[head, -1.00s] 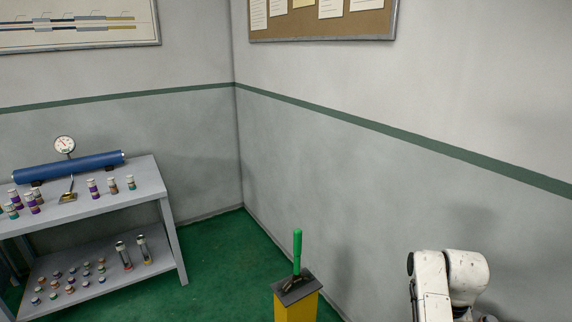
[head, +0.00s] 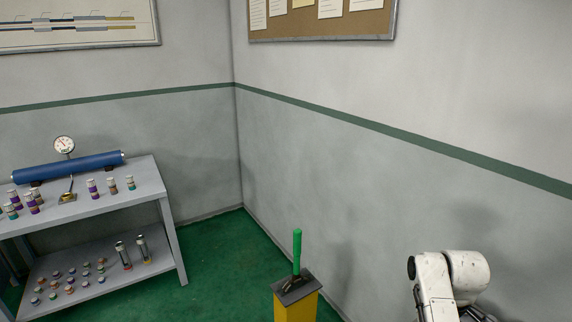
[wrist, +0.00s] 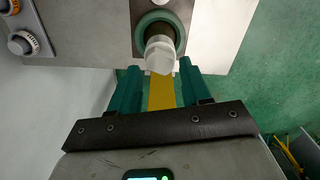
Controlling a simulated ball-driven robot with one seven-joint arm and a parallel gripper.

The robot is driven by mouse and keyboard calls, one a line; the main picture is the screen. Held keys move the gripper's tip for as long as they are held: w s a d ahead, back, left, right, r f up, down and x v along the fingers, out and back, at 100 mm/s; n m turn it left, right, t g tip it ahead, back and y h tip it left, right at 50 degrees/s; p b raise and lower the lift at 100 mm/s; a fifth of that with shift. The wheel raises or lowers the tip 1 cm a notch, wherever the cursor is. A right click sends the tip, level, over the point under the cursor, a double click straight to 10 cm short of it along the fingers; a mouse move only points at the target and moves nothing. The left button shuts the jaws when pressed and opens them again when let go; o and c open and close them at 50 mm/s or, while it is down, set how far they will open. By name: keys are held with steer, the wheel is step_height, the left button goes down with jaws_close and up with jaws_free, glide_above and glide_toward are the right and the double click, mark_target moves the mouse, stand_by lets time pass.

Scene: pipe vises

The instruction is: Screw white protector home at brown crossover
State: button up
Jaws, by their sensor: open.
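A white, translucent protector (wrist: 160,56) shows in the wrist view, in front of a round teal-green ring (wrist: 172,20) on a pale metal face. How far it is screwed in cannot be told. My gripper (wrist: 159,69) has two teal fingers, open and apart, with their tips on either side of the protector's near end. I cannot tell whether either finger touches it. No clearly brown crossover can be made out in either view. The head view shows neither the protector nor my gripper, only part of my white arm at lower right.
A yellow post (head: 296,307) with a green upright handle (head: 297,250) stands on the green floor. A grey two-level bench (head: 150,185) at left holds a blue cylinder (head: 70,167), a gauge and several small coloured fittings. Two dial-like knobs (wrist: 22,43) show at the wrist view's upper left.

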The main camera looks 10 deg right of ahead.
steer(key=n, duration=0.3)
steer(key=shift+n, duration=0.3)
steer(key=n, duration=0.4)
steer(key=shift+f+b, duration=0.4)
steer(key=shift+f, duration=0.7)
steer(key=shift+r+p, duration=0.1)
steer(key=shift+p, duration=0.3)
